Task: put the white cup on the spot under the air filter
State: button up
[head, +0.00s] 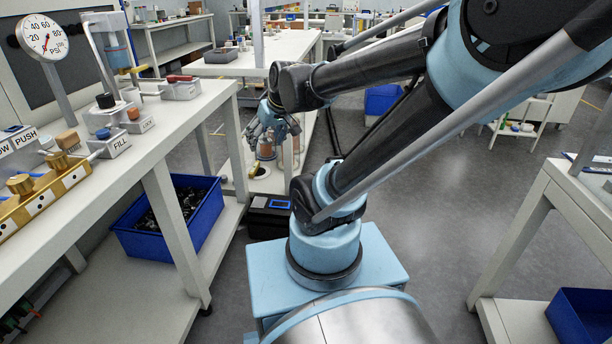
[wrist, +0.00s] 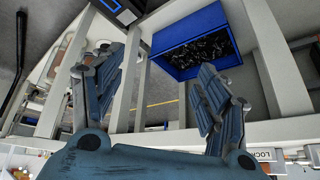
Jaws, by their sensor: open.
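The air filter (head: 118,57), with a bluish bowl, hangs in a metal stand on the left bench. A small pale cylinder (head: 130,95) stands beneath it; it may be the white cup, but it is too small to be sure. The spot under the filter is not clearly visible. My gripper (head: 268,142) is beyond that bench's edge, lower than the benchtop, well right of the filter. An orange-brown object behind its fingers is unclear. In the wrist view my gripper (wrist: 158,75) has its fingers spread wide, with nothing held between them.
A pressure gauge (head: 43,38), a FILL block (head: 107,143) and a brass manifold (head: 42,192) crowd the left bench. A blue bin (head: 138,243) of dark parts sits on its lower shelf and shows in the wrist view (wrist: 172,68). Open floor lies right of my arm.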

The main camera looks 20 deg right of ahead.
jog(key=s+d+f+m+g+h, duration=0.1)
jog(key=s+d+f, duration=0.2)
jog(key=s, duration=0.3)
jog(key=s+d+f+m+g+h, duration=0.1)
jog(key=s+d+f+m+g, duration=0.1)
jog(key=s+d, duration=0.4)
jog(key=shift+s+d+f+h, duration=0.2)
jog(key=shift+s+f+h, duration=0.2)
jog(key=shift+s+f, duration=0.4)
jog(key=shift+w+f+g, duration=0.15)
jog(key=shift+w+g, duration=0.15)
jog(key=shift+w, duration=0.15)
